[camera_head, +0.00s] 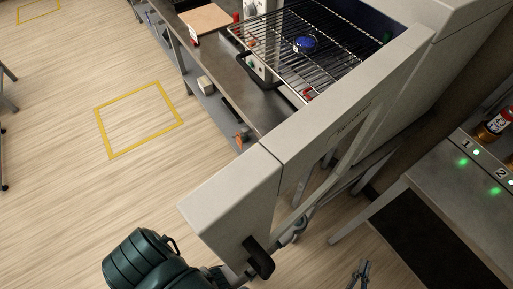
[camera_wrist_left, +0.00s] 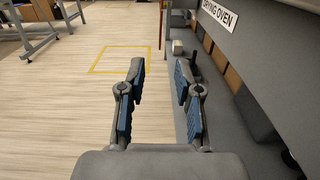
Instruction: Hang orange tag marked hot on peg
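A small orange item (camera_head: 241,137) shows at the front edge of the grey bench in the head view; I cannot read any marking on it, so I cannot tell whether it is the hot tag. I cannot make out a peg. My right gripper (camera_head: 360,270) is at the bottom of the head view, fingertips apart, with nothing seen between them, away from the orange item. My left gripper (camera_wrist_left: 158,75) is open and empty in the left wrist view, its blue-padded fingers apart above the floor. In the head view I cannot clearly make out its fingers.
A pale oven door (camera_head: 330,115) with a black handle (camera_head: 258,257) crosses the head view. A wire rack (camera_head: 340,45) holds a blue round item (camera_head: 305,44). A numbered grey bench (camera_head: 450,200) stands right. A DRYING OVEN label (camera_wrist_left: 219,13) is at right.

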